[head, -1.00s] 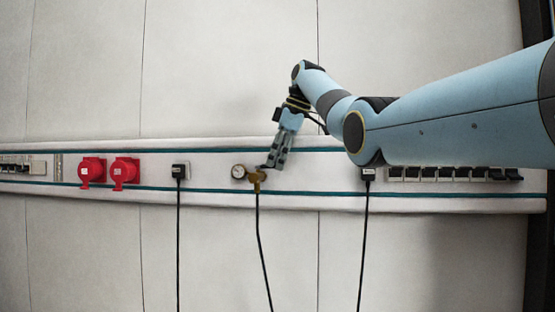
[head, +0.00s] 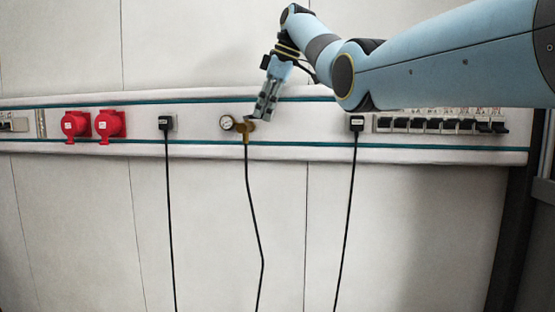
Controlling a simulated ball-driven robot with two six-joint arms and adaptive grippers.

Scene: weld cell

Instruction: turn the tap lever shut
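The brass tap (head: 246,128) sits on the white wall rail in the middle of the head view, with a round gauge (head: 227,122) at its left and a black hose (head: 252,205) hanging from it. The tap's lever is too small and too close to my fingers to make out clearly. My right gripper (head: 262,112) points down from above, its fingertips just above and right of the tap. I cannot tell whether it touches the tap, or how far its fingers are apart. My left gripper is not in view.
Two red sockets (head: 109,125) are on the rail at the left. Black plugs with hanging cables stand either side of the tap, one at the left (head: 166,123) and one at the right (head: 356,124). A row of black switches (head: 430,125) lies further right. The wall below is otherwise clear.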

